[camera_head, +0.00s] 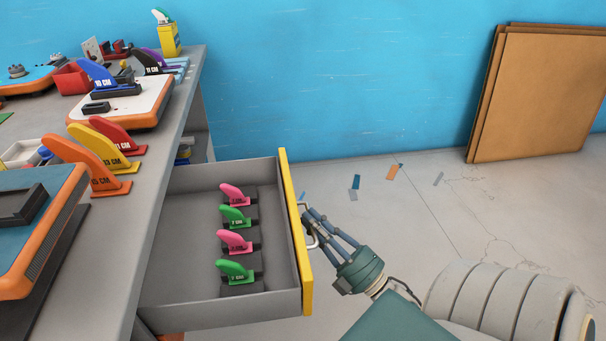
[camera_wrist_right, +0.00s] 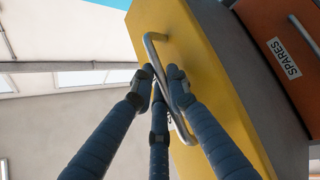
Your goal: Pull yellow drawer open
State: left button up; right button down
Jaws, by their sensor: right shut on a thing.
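The drawer with the yellow front (camera_head: 295,232) stands well out from the workbench in the head view. Its grey inside holds pink and green fins, such as the pink fin (camera_head: 235,194) and the green fin (camera_head: 236,270). My right gripper (camera_head: 309,224) is at the outer side of the yellow front, shut on the metal handle (camera_head: 306,240). In the right wrist view the fingers (camera_wrist_right: 163,88) close around the handle bar (camera_wrist_right: 155,48), with the yellow front (camera_wrist_right: 200,75) behind it. My left gripper is not in view.
An orange front labelled SPARES (camera_wrist_right: 284,58) is beside the yellow one in the wrist view. The workbench (camera_head: 150,185) carries several fins and boards. Brown panels (camera_head: 540,90) lean on the blue wall. The floor (camera_head: 400,215) right of the drawer is mostly clear.

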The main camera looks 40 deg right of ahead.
jog(key=shift+s+f, duration=0.1)
jog(key=c, duration=1.9)
grip_release()
jog(key=shift+c, duration=0.2)
jog(key=v, duration=1.2)
jog(key=shift+f, duration=0.1)
